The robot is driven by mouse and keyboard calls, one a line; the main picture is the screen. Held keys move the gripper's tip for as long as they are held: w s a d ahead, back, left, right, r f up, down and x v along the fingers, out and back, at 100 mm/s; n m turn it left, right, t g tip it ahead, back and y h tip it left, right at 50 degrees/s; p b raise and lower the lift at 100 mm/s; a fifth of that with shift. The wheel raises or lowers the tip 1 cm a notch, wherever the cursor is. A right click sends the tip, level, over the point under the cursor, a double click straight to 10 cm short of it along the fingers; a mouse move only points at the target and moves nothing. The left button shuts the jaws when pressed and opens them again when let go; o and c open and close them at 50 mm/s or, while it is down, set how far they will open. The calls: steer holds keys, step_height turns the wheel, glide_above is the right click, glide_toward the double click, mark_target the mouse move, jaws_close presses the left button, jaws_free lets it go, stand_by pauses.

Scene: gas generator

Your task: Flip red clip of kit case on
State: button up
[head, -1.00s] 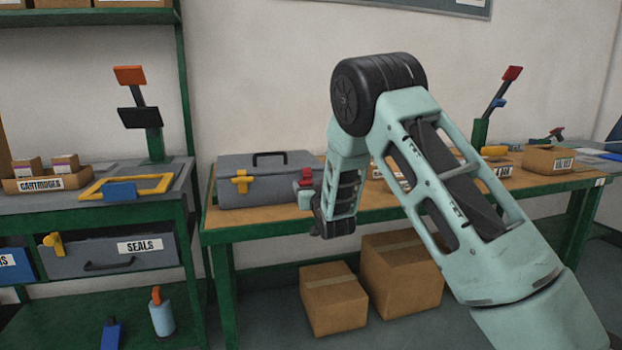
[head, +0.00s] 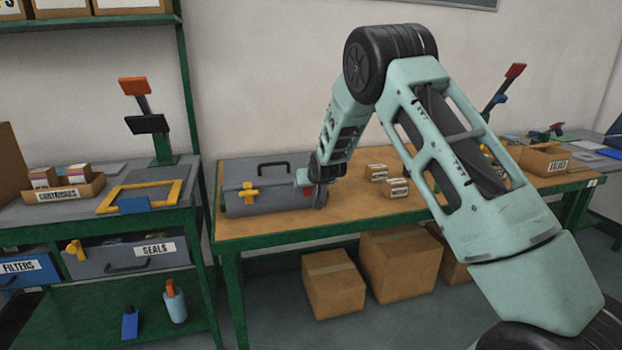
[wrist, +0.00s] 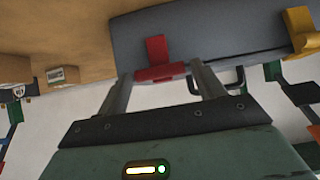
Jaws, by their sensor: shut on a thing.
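The grey kit case (head: 258,170) lies shut on the left part of the wooden workbench, with a black handle on top. Its yellow clip (head: 249,193) is on the left of the front. The case (wrist: 215,40) and the yellow clip (wrist: 301,30) also show there, upside down.
Small boxes (head: 398,187) stand on the workbench (head: 350,215) right of the case. A side bench (head: 70,215) with a yellow frame (head: 160,190) stands at left. Cardboard boxes (head: 333,283) are under the workbench. My arm covers much of the right side.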

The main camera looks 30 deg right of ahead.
steer(key=shift+w, duration=0.1)
stand_by(0.4)
steer(key=o, duration=1)
steer(key=shift+c, duration=0.2)
steer(key=b+v, duration=0.1)
steer(key=v, duration=1.6)
steer(key=shift+r, duration=0.35)
